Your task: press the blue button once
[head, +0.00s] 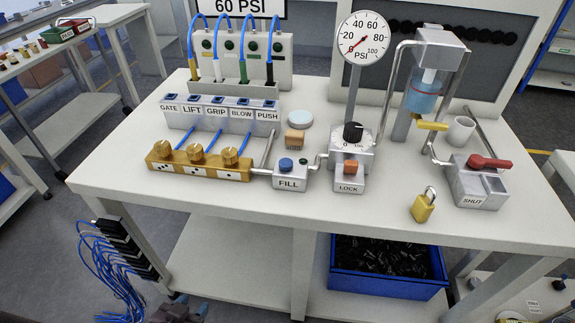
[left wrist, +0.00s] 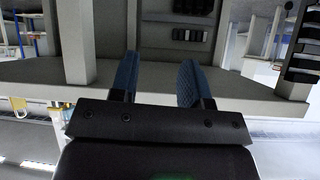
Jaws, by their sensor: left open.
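The blue button (head: 286,164) sits on top of a small grey box labelled FILL (head: 291,178), near the front middle of the white table. It looks uncovered, and nothing touches it. My left gripper (head: 188,306) is at the bottom edge of the head view, below and in front of the table, well away from the button. In the left wrist view the left gripper (left wrist: 160,78) shows two blue fingers spread apart with nothing between them. The button cannot be made out in that view. My right gripper is not in view.
Brass knobs (head: 197,153) stand left of the FILL box. A LOCK box (head: 350,177) with an orange button, a gauge (head: 363,38), a yellow padlock (head: 423,205) and a SHUT box (head: 474,183) are to its right. A blue bin (head: 388,285) sits below. The table's front strip is mostly clear.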

